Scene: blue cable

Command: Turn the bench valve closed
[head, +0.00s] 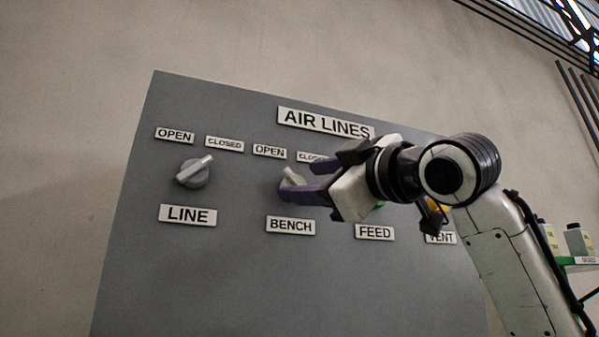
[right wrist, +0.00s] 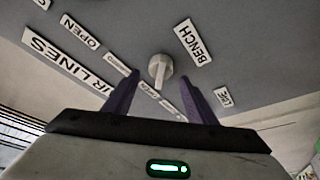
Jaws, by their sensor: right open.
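The bench valve (head: 291,178) is a grey round knob with a pale pointer bar, above the BENCH label (head: 291,226). Its bar leans up and left, toward its OPEN label (head: 269,151). Its CLOSED label (head: 310,157) is partly covered by my right gripper (head: 302,180). That gripper is open, its purple fingers reaching in from the right and partly covering the knob. In the right wrist view the knob (right wrist: 160,70) shows between and beyond the two fingertips, with a gap on each side. My left gripper is not in view.
The grey panel (head: 200,290) also carries the LINE knob (head: 193,172) to the left and an AIR LINES sign (head: 325,123) above. My right arm covers most of the FEED and VENT area. Small containers (head: 578,240) stand at the far right. The space left of the gripper is clear.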

